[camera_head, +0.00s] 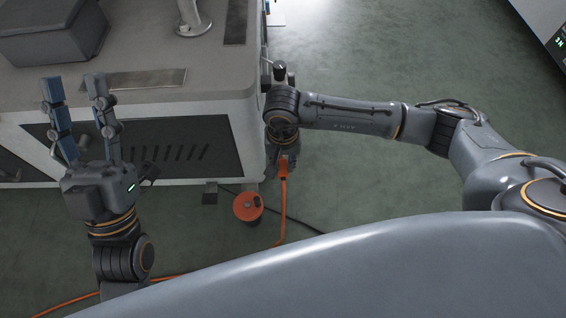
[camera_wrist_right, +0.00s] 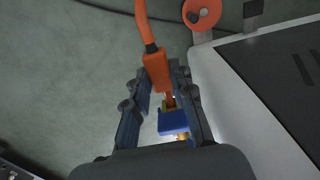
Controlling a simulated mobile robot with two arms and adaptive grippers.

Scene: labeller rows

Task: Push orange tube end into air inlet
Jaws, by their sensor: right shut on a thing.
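The orange tube end (camera_wrist_right: 156,70) is a block-shaped orange plug with a dark collar, and the orange tube (camera_wrist_right: 142,22) runs up from it in the right wrist view. My right gripper (camera_wrist_right: 161,75) is shut on this tube end. A blue and brass fitting (camera_wrist_right: 172,121), perhaps the air inlet, lies just below the plug in that view. I cannot tell whether the plug sits in it. In the head view, the tube end (camera_head: 284,166) shows beside the cabinet's right side. My left gripper (camera_head: 73,82) is open and empty above the cabinet's front edge.
The grey and white cabinet (camera_head: 195,103) stands at the left, with a dark box (camera_head: 45,32) on top. The orange tube and a dark cable cross the floor. The green floor right of the cabinet is mostly clear.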

